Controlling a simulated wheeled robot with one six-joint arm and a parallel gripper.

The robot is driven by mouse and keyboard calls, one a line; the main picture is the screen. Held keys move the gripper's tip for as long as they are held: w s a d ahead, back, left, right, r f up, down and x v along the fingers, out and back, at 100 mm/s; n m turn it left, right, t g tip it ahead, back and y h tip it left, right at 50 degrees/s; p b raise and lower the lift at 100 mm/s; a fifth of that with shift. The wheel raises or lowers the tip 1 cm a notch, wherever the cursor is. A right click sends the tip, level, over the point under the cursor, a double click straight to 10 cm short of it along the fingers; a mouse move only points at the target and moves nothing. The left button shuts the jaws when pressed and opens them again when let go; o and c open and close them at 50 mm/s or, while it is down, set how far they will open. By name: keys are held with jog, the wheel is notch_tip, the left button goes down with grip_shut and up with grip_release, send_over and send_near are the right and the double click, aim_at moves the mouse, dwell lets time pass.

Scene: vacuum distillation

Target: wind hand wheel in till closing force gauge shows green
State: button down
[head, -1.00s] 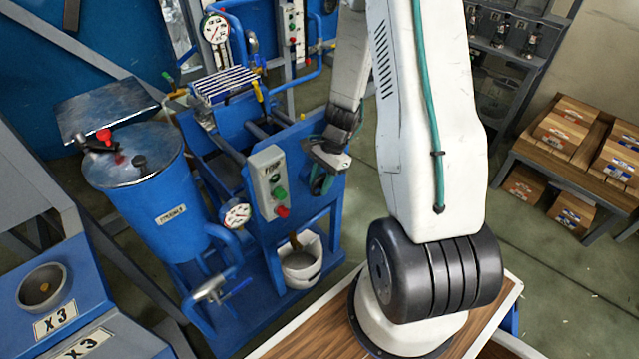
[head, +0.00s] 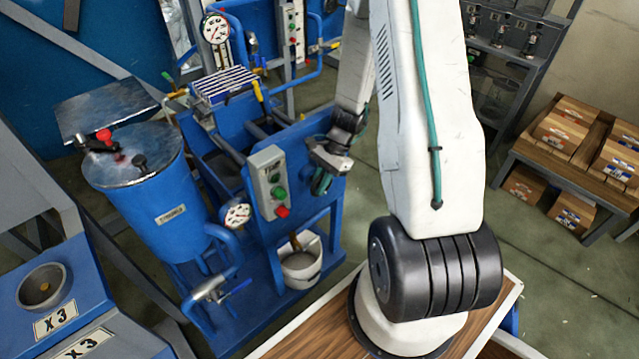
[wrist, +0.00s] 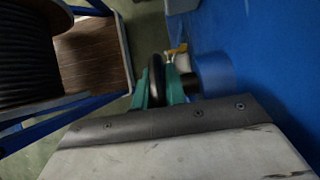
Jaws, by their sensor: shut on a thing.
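The hand wheel (wrist: 156,74) is a dark rim seen nearly edge-on in the wrist view. It stands beside a blue housing (wrist: 215,75) on the right. My gripper (wrist: 160,92) has teal fingers, one on each side of the rim, and is shut on it. In the head view my gripper (head: 322,182) is at the right side of the blue press frame (head: 318,130), and the wheel is mostly hidden there. Two round white dial gauges show: an upper one (head: 215,28) and a lower one (head: 237,214). Their needles and any green zone are too small to read.
A grey button box (head: 268,180) with green and red buttons is on the frame, left of my gripper. A white bucket (head: 300,268) stands below. A blue drum (head: 155,200) is at left, a table with boxes (head: 565,165) at right. Open floor lies between.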

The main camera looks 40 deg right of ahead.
jog(key=c, duration=1.4)
grip_release()
jog(key=shift+c, duration=0.2)
jog(key=shift+r, duration=0.1)
jog(key=v, duration=0.7)
jog(key=shift+d+r, duration=0.15)
jog(key=shift+r, duration=0.1)
